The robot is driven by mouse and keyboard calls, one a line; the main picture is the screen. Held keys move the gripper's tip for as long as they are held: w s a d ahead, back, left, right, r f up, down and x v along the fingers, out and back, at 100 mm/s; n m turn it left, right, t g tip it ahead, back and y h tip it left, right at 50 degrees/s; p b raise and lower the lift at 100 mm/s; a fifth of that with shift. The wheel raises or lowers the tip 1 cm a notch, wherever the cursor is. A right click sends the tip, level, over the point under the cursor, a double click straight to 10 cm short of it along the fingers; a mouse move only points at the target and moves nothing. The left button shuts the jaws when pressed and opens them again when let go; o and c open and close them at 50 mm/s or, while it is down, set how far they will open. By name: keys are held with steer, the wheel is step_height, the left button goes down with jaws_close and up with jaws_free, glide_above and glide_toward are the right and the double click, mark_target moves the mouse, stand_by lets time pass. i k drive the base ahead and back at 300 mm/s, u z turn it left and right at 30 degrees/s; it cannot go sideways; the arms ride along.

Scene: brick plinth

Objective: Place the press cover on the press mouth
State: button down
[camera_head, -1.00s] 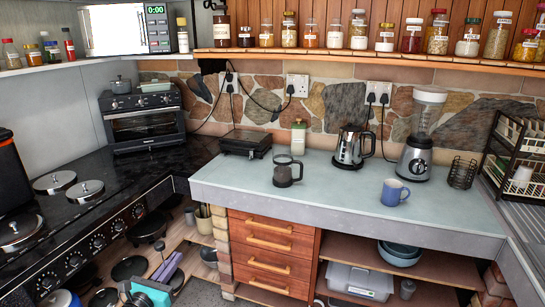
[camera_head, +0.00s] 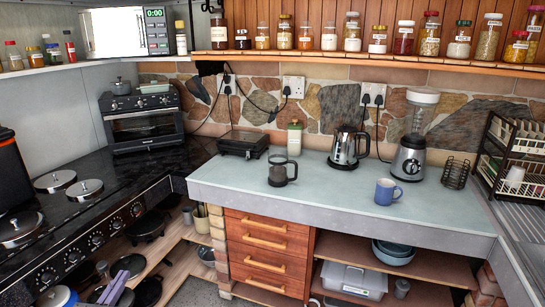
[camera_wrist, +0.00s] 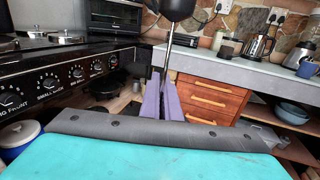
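The press (camera_head: 279,172), a clear glass jug with a dark base and handle, stands upright on the pale counter, its mouth uncovered. It also shows in the wrist view (camera_wrist: 228,48). My gripper (camera_wrist: 164,84) has purple fingers closed around a thin metal rod that rises to a rounded black piece (camera_wrist: 177,9) cut off by the top edge. This looks like the press cover with its rod. In the head view my gripper (camera_head: 121,279) is low at the left, in front of the shelves and well below and left of the press. The cover cannot be made out there.
A kettle (camera_head: 346,148), blue mug (camera_head: 386,192) and blender (camera_head: 409,157) stand right of the press. A black grill (camera_head: 244,143) and a bottle (camera_head: 294,138) are behind it. The black stove (camera_head: 80,215) is at left.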

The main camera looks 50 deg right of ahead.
mark_target(278, 154)
steer(key=i, duration=1)
